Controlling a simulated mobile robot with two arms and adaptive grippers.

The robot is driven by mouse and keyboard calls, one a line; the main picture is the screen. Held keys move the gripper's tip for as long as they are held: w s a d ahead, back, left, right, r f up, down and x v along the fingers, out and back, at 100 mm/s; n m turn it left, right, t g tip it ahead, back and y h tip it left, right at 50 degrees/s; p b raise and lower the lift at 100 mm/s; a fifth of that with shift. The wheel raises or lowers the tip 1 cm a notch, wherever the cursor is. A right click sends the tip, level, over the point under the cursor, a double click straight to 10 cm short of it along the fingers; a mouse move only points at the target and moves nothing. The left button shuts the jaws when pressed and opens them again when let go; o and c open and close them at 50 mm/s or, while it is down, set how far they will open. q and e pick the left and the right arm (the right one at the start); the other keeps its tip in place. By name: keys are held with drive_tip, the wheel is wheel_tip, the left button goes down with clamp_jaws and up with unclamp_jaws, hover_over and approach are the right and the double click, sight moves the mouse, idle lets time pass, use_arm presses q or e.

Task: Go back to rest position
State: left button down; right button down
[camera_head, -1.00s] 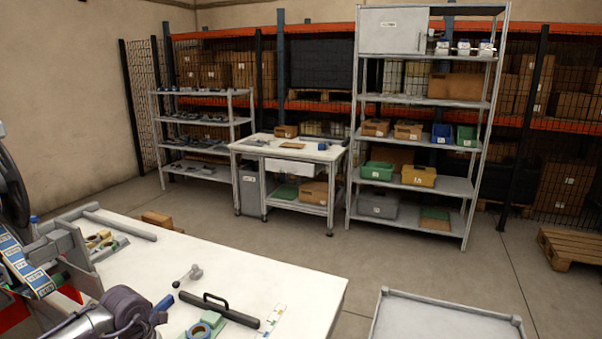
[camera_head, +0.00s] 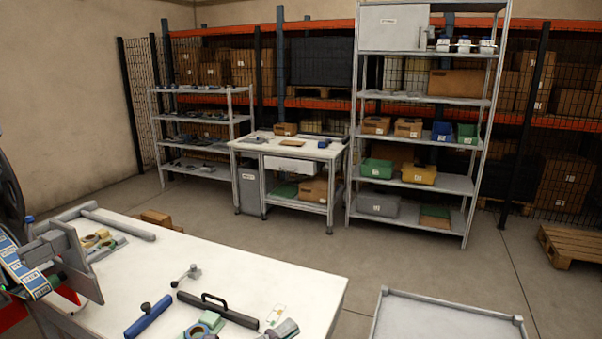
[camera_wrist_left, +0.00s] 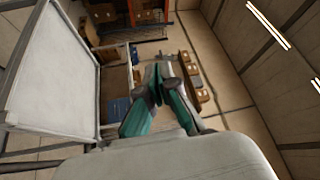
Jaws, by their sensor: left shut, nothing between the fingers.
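The fingers point out over open space, with shelves and bins beyond. The rest of the left arm is out of the head view. My right gripper is in neither view.
A tape machine (camera_head: 60,255) stands at left. A grey-rimmed tray (camera_head: 450,302) is right of the table.

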use_arm(q)
drive_tip(key=a+f+n+t+y, duration=0.3)
drive_tip(key=a+n+y, duration=0.4)
drive_tip(key=n, duration=0.2)
drive_tip(key=a+f+n+t+y, duration=0.2)
drive_tip(key=a+n+y, duration=0.45)
drive_tip(key=n, duration=0.25)
drive_tip(key=s+a+f+n+g+y, duration=0.4)
drive_tip(key=s+f+g, duration=0.1)
drive_tip(key=s+f, duration=0.25)
drive_tip(key=s+f+n+g+h, duration=0.1)
drive_tip(key=s+f+g, duration=0.4)
drive_tip(key=s, duration=0.4)
drive_tip(key=s+f+n+g+h, duration=0.1)
drive_tip(key=s+f+g, duration=0.3)
drive_tip(key=s, duration=0.5)
wheel_tip(320, 180, down, 24)
drive_tip(key=g, duration=0.1)
drive_tip(key=s+a+f+g, duration=0.1)
drive_tip(key=s+a+f, duration=0.2)
drive_tip(key=s+f, duration=1.4)
drive_tip(key=shift+s+f, duration=0.3)
drive_tip(key=shift+f, duration=0.45)
